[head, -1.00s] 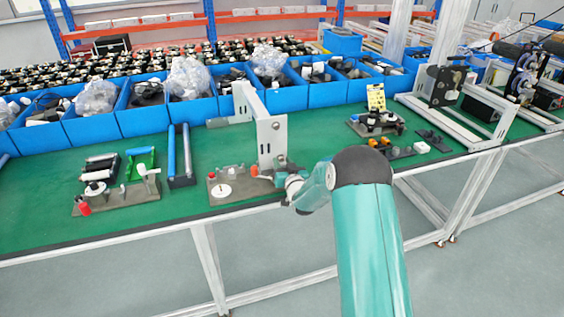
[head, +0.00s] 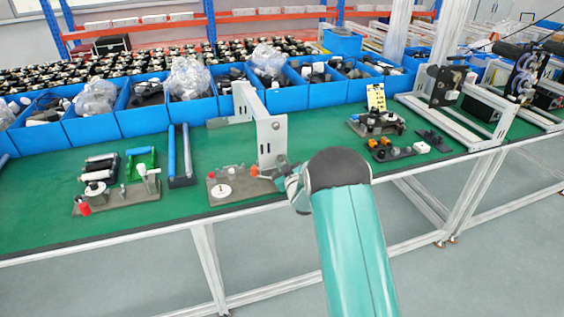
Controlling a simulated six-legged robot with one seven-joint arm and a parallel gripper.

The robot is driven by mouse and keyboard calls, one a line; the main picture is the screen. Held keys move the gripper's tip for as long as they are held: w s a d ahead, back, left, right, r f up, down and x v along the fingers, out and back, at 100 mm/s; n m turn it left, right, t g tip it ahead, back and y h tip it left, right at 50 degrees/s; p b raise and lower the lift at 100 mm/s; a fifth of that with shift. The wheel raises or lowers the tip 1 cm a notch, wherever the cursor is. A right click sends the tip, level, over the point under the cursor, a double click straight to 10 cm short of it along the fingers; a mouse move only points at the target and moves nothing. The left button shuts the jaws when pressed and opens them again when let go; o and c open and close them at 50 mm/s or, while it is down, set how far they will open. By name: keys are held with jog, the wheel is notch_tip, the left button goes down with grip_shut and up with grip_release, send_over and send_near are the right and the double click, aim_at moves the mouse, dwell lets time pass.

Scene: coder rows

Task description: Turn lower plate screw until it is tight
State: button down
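An upright grey metal plate (head: 271,138) with holes stands on the green table, joined to a second plate (head: 242,102) behind it. My arm reaches in from the bottom right, and my gripper (head: 281,171) is at the lower part of the front plate. The lower plate screw is too small to make out and is at least partly hidden by my gripper. The fingers are too small and too covered to tell whether they are open or shut, or whether they touch the screw.
A tool base with a white disc (head: 222,190) sits just left of my gripper. Blue bins (head: 190,110) line the back. Another fixture (head: 115,196) stands at the left, and small parts (head: 400,152) lie at the right. Bare green table (head: 325,142) lies right of the plate.

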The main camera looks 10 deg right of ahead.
jog(key=m, duration=0.3)
jog(key=shift+d+m, duration=0.1)
jog(key=shift+m, duration=0.3)
jog(key=m, duration=0.6)
jog(key=shift+w, duration=0.1)
jog(key=c, duration=1.4)
grip_release()
jog(key=shift+c, duration=0.2)
jog(key=n, duration=0.4)
jog(key=shift+a, duration=0.25)
jog(key=n, duration=0.5)
jog(key=shift+d+n, duration=0.1)
jog(key=shift+n, duration=0.3)
